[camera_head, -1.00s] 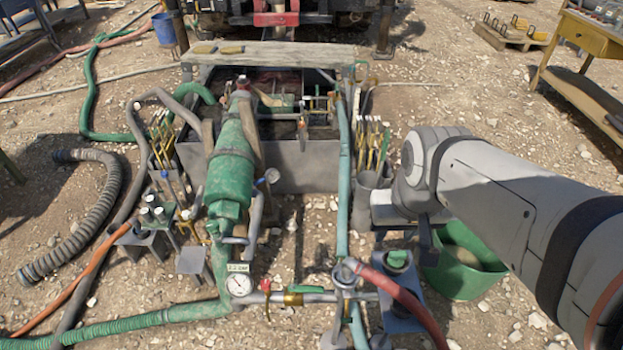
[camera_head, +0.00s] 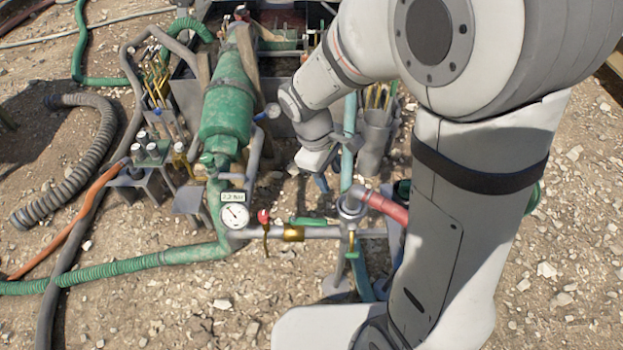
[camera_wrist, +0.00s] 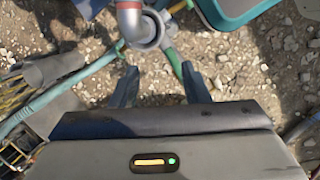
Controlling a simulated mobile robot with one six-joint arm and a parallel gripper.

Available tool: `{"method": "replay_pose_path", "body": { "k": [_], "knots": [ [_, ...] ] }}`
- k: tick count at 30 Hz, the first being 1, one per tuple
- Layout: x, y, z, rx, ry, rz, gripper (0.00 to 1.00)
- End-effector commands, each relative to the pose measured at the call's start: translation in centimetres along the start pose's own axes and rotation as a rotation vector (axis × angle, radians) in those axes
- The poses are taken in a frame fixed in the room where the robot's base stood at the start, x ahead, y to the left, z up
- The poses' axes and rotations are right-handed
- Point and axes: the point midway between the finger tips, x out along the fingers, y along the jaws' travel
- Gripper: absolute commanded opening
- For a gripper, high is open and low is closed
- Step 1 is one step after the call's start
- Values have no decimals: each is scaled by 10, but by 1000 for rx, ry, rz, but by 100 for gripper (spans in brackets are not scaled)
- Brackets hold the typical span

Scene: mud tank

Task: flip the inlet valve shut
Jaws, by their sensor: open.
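A grey pipe runs across the front of the rig. In the head view a green lever (camera_head: 308,221) lies along it beside a brass valve body (camera_head: 293,233). A red-tipped handle (camera_head: 264,216) stands upright to their left. I cannot tell which is the inlet valve. My gripper (camera_head: 321,182) points down, open and empty, just behind the pipe and apart from the levers. In the wrist view my gripper (camera_wrist: 160,84) has its two dark fingers spread. A green strip, perhaps the lever, shows between them. The grey hose union (camera_wrist: 143,30) lies above.
A pressure gauge (camera_head: 234,216) stands left of the valves. The red hose (camera_head: 383,204) leaves the union to the right, and a teal hose (camera_head: 348,125) runs behind. A green cylinder (camera_head: 227,108) stands back left. My arm covers the right side.

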Motion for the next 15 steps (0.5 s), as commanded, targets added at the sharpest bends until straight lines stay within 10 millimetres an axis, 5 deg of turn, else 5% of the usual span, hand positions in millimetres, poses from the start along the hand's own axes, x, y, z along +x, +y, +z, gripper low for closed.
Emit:
{"method": "replay_pose_path", "body": {
  "k": [1, 6, 15],
  "knots": [
    [35, -7, -23, -93, -33, 3, 42],
    [89, -22, -67, -328, -106, 21, 42],
    [127, -32, -88, -464, -150, 30, 42]
  ]
}}
